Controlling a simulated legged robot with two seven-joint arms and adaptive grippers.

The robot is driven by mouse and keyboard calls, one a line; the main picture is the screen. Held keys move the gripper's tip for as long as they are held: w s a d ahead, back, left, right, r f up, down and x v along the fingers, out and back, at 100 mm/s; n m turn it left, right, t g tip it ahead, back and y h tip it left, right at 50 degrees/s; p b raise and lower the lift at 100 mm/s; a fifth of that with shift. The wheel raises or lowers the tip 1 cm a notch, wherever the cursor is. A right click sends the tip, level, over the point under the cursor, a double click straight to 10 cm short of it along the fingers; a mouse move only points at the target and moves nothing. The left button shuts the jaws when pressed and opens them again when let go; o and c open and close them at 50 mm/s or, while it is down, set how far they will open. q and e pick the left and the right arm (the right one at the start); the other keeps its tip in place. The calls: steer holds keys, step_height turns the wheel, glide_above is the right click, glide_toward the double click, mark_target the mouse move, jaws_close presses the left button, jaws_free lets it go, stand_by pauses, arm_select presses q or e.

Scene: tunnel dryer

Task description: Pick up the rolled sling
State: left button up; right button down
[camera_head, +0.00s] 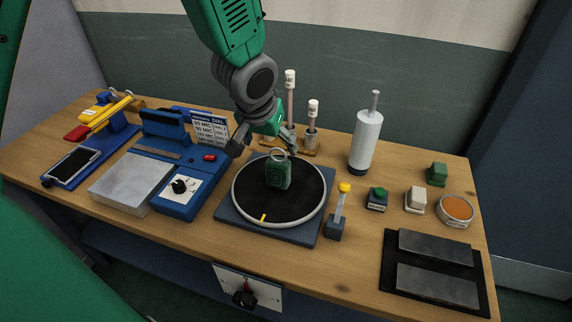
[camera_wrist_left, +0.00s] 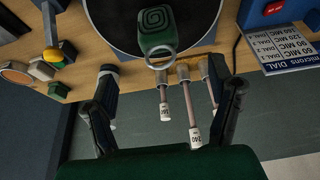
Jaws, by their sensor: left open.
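The rolled sling (camera_head: 278,175) is a dark green block with a spiral on its face and a metal ring at its top. It stands on the black round plate (camera_head: 252,207), towards its far side. My left gripper (camera_head: 263,148) is open above and behind the sling, coming down from the top of the head view. In the left wrist view the sling (camera_wrist_left: 158,30) lies beyond the two spread fingers of the left gripper (camera_wrist_left: 163,70), with its ring nearest them. Nothing is between the fingers' pads. My right gripper is not in view.
Weighted rods (camera_head: 290,95) stand close behind the gripper, with a white cylinder (camera_head: 366,140) to the right. A yellow-knobbed lever (camera_head: 341,205) stands right of the plate. A blue sealer-like device (camera_head: 180,187) and dial card (camera_head: 209,128) are to the left.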

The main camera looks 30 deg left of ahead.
mark_target(276, 164)
arm_select(q)
steer(key=x, duration=0.8)
steer(key=shift+s+f, duration=0.1)
steer(key=shift+s, duration=0.05)
steer(key=x, duration=0.3)
steer(key=shift+d+f+p, duration=0.1)
steer(key=shift+f+p, duration=0.1)
steer(key=shift+p, duration=0.15)
steer(key=shift+w+f, duration=0.3)
steer(key=shift+f, duration=0.15)
steer(key=shift+s+r, duration=0.1)
steer(key=c, duration=1.5)
